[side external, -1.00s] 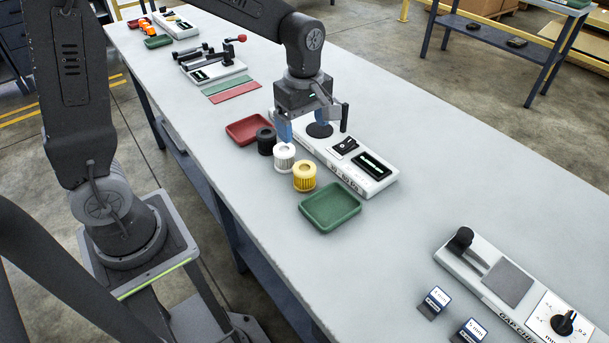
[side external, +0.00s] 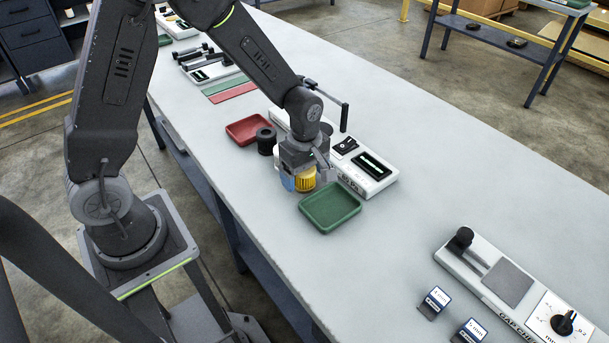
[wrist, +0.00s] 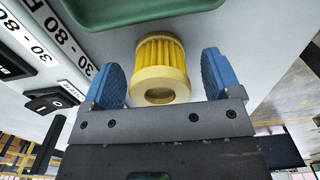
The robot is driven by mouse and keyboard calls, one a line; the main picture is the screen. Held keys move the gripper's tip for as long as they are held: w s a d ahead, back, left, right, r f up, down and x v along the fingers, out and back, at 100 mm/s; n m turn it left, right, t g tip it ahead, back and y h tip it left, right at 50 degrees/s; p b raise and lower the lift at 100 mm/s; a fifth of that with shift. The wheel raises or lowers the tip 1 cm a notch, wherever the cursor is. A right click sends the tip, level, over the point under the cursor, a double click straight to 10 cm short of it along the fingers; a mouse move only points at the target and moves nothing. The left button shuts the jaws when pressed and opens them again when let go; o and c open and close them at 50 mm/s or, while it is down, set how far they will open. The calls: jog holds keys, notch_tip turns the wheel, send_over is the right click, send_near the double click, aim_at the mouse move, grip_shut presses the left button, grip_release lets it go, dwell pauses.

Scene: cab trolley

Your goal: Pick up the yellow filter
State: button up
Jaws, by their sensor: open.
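The yellow filter (side external: 306,181) stands on the table just behind the green tray, partly hidden by my gripper in the side view. In the wrist view the yellow filter (wrist: 160,65) is a pleated cylinder with pale end rings and a hole in the near end. My gripper (side external: 305,182) is down at the filter. In the wrist view my gripper (wrist: 163,78) is open, with one blue finger on each side of the filter and a visible gap on both sides.
The green tray (side external: 330,223) lies close in front of the filter. A black filter (side external: 266,141) and a red tray (side external: 246,129) are behind. A white test device (side external: 374,188) with an upright post stands right beside my gripper.

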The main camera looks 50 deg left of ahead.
jog(key=shift+f, duration=0.3)
jog(key=shift+c, duration=0.5)
jog(key=c, duration=0.9)
jog(key=shift+r, duration=0.2)
